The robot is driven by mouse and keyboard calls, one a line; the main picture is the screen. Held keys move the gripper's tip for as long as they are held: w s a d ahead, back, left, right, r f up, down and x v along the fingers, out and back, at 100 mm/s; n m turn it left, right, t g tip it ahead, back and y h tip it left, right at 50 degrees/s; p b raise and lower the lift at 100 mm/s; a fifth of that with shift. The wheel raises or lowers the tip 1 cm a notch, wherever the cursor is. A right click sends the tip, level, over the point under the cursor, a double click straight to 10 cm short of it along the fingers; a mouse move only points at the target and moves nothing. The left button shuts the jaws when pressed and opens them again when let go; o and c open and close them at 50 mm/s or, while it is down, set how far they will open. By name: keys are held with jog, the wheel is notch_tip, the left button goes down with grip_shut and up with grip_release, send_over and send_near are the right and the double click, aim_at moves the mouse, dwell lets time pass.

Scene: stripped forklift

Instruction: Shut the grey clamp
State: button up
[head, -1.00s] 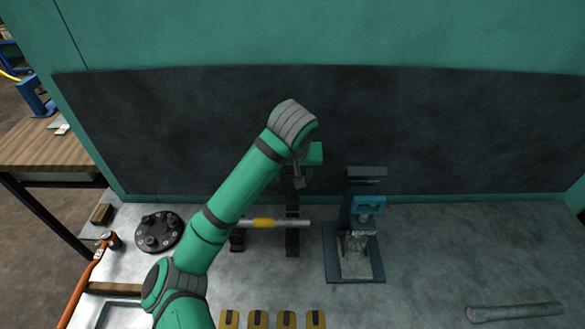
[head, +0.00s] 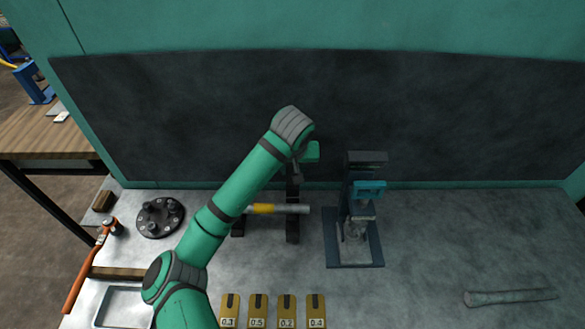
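A dark grey upright fixture (head: 347,205) stands on a flat base plate right of the middle in the head view. It has an overhanging top, a teal block (head: 369,189) on its front and a lighter grey part below that. It is the likeliest grey clamp, but I cannot tell its jaw position. My gripper (head: 296,176) hangs at the end of my green arm, left of the fixture's upper part and apart from it, near the dark rod stand. My wrist partly hides it, and the fingers are too small and dark to read.
A rod (head: 290,210) with a yellow band lies across black stands (head: 293,229) below my gripper. Several numbered yellow blocks (head: 287,308) line the front. A dark flange (head: 160,217), an orange-handled tool (head: 85,275) and a tray are left. A grey bar (head: 510,297) lies right; the table between is clear.

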jog(key=c, duration=0.5)
jog(key=o, duration=0.9)
jog(key=shift+s, duration=0.1)
jog(key=shift+s+f, duration=0.2)
jog(key=shift+s, duration=1)
jog(key=shift+s+f, duration=0.15)
jog(key=shift+s, duration=1.1)
jog(key=shift+s+f, duration=0.2)
jog(key=shift+s, duration=1)
jog(key=o, duration=0.6)
jog(key=shift+c, duration=0.2)
